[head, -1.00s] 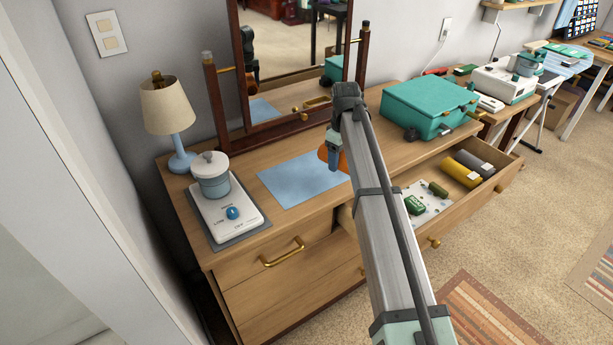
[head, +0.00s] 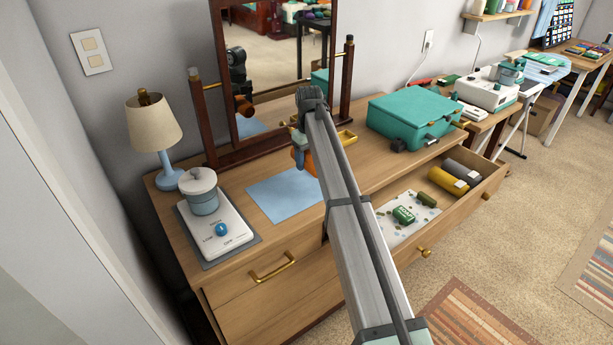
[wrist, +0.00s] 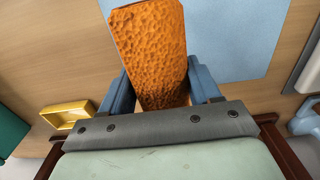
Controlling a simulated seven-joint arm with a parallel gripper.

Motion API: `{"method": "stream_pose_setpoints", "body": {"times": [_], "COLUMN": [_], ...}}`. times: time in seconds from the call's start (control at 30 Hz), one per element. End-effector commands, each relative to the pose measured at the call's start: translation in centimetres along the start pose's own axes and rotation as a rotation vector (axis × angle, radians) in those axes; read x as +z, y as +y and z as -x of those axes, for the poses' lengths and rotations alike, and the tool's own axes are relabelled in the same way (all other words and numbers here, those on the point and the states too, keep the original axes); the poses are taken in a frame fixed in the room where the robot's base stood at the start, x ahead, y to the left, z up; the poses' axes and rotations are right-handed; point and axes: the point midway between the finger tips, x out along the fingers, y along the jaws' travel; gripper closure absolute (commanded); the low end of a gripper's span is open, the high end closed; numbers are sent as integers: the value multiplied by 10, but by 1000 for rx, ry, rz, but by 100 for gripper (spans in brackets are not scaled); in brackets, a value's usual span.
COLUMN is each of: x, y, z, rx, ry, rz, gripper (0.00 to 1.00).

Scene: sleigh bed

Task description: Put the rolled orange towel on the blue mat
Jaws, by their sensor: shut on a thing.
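The rolled orange towel (wrist: 150,55) is between the two blue fingers of my gripper (wrist: 162,88) in the wrist view. My gripper is shut on it. In the head view the towel (head: 309,163) shows only in part, behind my arm, above the dresser top at the right edge of the blue mat. The blue mat (head: 282,195) lies flat and bare on the dresser top, left of my arm. In the wrist view the mat (wrist: 235,40) lies below and to the right of the towel. The gripper's fingers are mostly hidden in the head view.
A mirror (head: 275,70) stands behind. A teal case (head: 410,118) is to the right. An open drawer (head: 470,195) holds rolls and small items. A yellow tray (head: 347,138) sits near the mirror.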

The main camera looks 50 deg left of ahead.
Motion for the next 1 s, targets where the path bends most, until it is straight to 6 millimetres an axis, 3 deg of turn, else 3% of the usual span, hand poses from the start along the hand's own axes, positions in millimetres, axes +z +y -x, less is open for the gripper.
{"method": "stream_pose_setpoints", "body": {"times": [0.1,0.53,0.97,1.0], "x": [1,0,0,0], "y": [0,0,0,0], "z": [-18,-58,-63,-63], "rx": [-1,0,0,0], "ry": [-1,0,0,0], "rz": [1,1,1,1], "gripper": [70,70,70,34]}}
